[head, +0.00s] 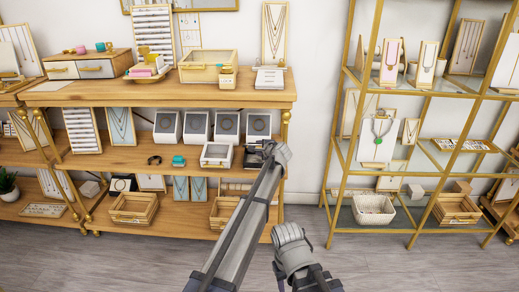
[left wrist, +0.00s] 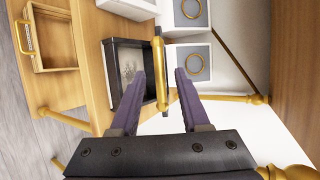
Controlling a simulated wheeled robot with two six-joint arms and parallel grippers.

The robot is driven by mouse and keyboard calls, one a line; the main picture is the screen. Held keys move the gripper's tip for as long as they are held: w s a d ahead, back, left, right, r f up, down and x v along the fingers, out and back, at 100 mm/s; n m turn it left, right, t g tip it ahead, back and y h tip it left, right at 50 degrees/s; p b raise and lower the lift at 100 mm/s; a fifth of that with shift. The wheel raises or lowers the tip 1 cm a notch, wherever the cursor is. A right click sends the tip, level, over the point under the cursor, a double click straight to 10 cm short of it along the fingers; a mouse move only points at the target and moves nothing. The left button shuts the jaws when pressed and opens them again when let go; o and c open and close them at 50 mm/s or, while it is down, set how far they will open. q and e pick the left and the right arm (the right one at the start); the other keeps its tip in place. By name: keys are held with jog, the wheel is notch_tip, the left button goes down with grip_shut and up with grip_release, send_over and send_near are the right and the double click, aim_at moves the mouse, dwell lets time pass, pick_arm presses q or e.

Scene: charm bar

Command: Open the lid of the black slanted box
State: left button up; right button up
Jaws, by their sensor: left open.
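The black box (head: 252,160) sits on the middle shelf at its right end, partly hidden behind my left arm in the head view. In the left wrist view the black box (left wrist: 111,75) has dark walls around a pale patterned panel or floor. A gold bar (left wrist: 158,45) runs along its side towards the wall; I cannot tell whether it is the lid's edge or a handle. My left gripper (left wrist: 159,75) is open, with one finger on each side of the gold bar. Contact cannot be made out.
A white box (head: 217,155) stands just left of the black box, with several ring display boxes (head: 228,126) behind. A wooden tray (head: 224,211) lies on the shelf below. A gold shelf post (head: 285,130) is close on the right. A gold and glass rack (head: 340,165) stands further right.

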pick_arm(q)
jog(key=p+v, duration=0.3)
jog(key=v, duration=0.4)
jog(key=shift+s+d+r, duration=0.15)
jog(key=shift+s, duration=0.15)
pick_arm(e)
notch_tip(320, 180, up, 3)
jog(key=shift+r, duration=0.15)
pick_arm(q)
jog(key=shift+c, duration=0.3)
